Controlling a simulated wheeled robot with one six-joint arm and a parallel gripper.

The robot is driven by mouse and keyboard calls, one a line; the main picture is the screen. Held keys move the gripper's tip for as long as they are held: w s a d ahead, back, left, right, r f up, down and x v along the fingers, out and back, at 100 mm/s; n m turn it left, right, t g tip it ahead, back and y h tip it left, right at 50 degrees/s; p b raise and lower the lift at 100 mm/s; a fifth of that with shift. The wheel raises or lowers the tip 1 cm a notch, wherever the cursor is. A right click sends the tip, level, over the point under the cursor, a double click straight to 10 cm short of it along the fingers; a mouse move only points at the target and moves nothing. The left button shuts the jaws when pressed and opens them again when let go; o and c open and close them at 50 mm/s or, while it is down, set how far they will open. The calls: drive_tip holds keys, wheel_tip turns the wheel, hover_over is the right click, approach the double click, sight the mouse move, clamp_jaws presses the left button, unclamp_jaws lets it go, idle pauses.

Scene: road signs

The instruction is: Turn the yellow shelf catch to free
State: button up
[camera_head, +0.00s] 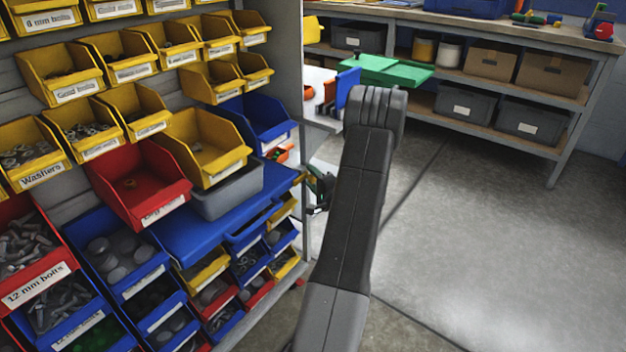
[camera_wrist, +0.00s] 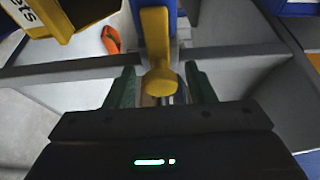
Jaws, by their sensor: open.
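The yellow shelf catch (camera_wrist: 157,50) is in the upper middle of the wrist view. It is a lever with a rounded knob at its near end, and it lies lengthwise in the picture over a narrow blue part (camera_wrist: 173,17). My gripper (camera_wrist: 162,86) is open, with one green finger on each side of the knob. Gaps show between the knob and both fingers. In the head view, my gripper (camera_head: 318,188) is partly hidden behind my arm beside the bin rack, and I cannot make out the catch there.
A yellow bin (camera_wrist: 72,14) and an orange object (camera_wrist: 111,39) are close at the upper left in the wrist view. The rack of bins (camera_head: 286,280) fills the left of the head view. A workbench (camera_head: 480,32) stands behind. The floor (camera_head: 480,230) at right is clear.

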drive_tip(key=c, duration=0.9)
drive_tip(key=shift+m, duration=0.3)
drive_tip(key=m+g, duration=0.1)
drive_tip(key=m, duration=0.1)
drive_tip(key=shift+r+m+p, duration=0.1)
drive_tip(key=shift+m+p, duration=0.2)
drive_tip(key=shift+p, duration=0.05)
drive_tip(key=m+g+p, duration=0.2)
drive_tip(key=m, duration=0.1)
drive_tip(key=shift+r+p, duration=0.1)
drive_tip(key=shift+p, duration=0.2)
drive_tip(key=m+g+p, duration=0.2)
drive_tip(key=m+p, duration=0.1)
drive_tip(key=shift+m+y+p, duration=0.3)
drive_tip(key=shift+p, duration=0.1)
drive_tip(key=m+g+y+p, duration=0.1)
drive_tip(key=m+g+p, duration=0.1)
drive_tip(key=m+p, duration=0.1)
drive_tip(key=shift+f, duration=0.2)
drive_tip(key=shift+m+g+p, duration=0.3)
drive_tip(key=shift+m, duration=0.1)
